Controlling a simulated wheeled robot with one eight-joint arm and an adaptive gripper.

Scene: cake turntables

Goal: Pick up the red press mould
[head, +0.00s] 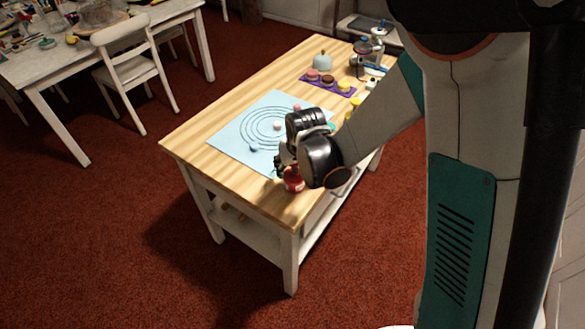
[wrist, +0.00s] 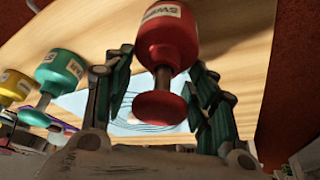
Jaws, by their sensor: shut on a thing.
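The red press mould (wrist: 167,42) has a wide labelled cylinder, a dark stem and a round red knob. In the wrist view it lies between the two teal-padded fingers of my gripper (wrist: 162,78), which is shut on it. In the head view the red press mould (head: 293,180) shows at the near end of the wooden table, just below my gripper (head: 284,166). My wrist hides part of that area. I cannot tell whether the mould touches the tabletop.
A teal mould (wrist: 60,72) and a yellow mould (wrist: 14,88) stand left of the red one in the wrist view. A light blue mat (head: 232,130) with rings lies on the wooden table (head: 190,140). A purple tray (head: 318,87) with small cakes is farther back.

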